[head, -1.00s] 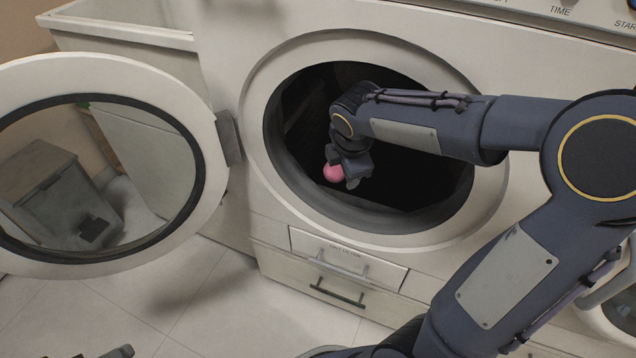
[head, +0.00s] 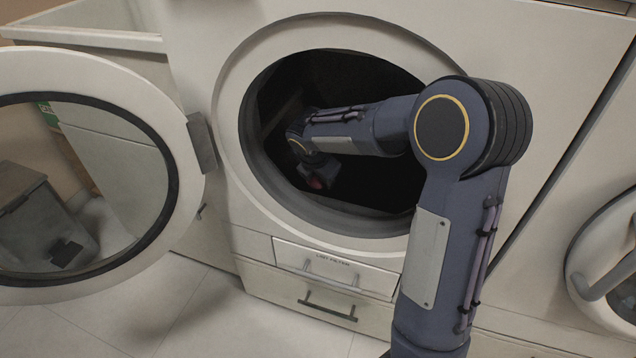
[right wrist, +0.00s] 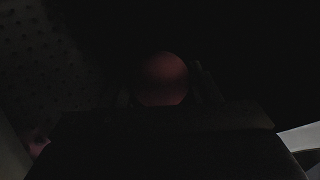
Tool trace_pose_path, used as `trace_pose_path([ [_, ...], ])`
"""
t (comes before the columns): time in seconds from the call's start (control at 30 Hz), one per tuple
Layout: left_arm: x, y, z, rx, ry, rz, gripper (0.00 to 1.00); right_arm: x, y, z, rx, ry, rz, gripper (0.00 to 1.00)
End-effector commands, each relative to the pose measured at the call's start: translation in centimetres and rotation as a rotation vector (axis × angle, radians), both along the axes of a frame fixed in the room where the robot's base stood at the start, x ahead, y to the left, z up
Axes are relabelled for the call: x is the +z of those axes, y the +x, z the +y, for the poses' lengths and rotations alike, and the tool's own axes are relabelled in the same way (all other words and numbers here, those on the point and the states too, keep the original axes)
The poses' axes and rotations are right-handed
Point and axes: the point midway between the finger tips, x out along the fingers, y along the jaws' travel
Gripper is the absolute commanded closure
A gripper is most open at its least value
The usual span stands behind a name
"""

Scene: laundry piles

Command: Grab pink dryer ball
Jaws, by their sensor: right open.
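The pink dryer ball (head: 316,183) is inside the dark dryer drum and shows only as a dim reddish patch at my right gripper (head: 321,174). In the right wrist view the ball (right wrist: 163,76) is a dark reddish sphere in front of my right gripper (right wrist: 165,92), between its barely visible fingers. My right gripper is open. Darkness hides whether the fingers touch the ball. My right arm reaches in through the round dryer opening (head: 262,190). My left gripper is out of view.
The round dryer door (head: 183,120) stands open at the left. Below the opening are a lint filter drawer (head: 300,258) and a lower drawer handle (head: 326,308). A second machine door (head: 580,262) is at the right edge. A small pinkish patch (right wrist: 38,146) shows at lower left in the wrist view.

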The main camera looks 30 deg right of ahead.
Motion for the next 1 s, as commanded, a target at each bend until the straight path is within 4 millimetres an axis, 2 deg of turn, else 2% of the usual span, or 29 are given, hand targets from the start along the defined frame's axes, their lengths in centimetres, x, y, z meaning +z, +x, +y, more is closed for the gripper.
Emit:
trace_pose_path([
  [0.17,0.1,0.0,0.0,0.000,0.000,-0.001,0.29,0.0,0.0,0.0,0.000,0.000,-0.001,0.44],
  [0.4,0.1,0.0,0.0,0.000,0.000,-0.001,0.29,0.1,0.0,0.0,0.000,0.000,-0.001,0.72],
  [0.77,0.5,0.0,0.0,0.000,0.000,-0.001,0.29,0.8,0.0,0.0,-0.001,0.001,-0.001,0.72],
  [0.87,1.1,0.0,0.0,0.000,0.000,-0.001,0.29,1.8,0.1,0.0,0.000,0.000,-0.002,0.72],
  [1.0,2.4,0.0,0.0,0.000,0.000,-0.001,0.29,4.3,-0.3,0.0,-0.001,0.001,-0.005,0.72],
])
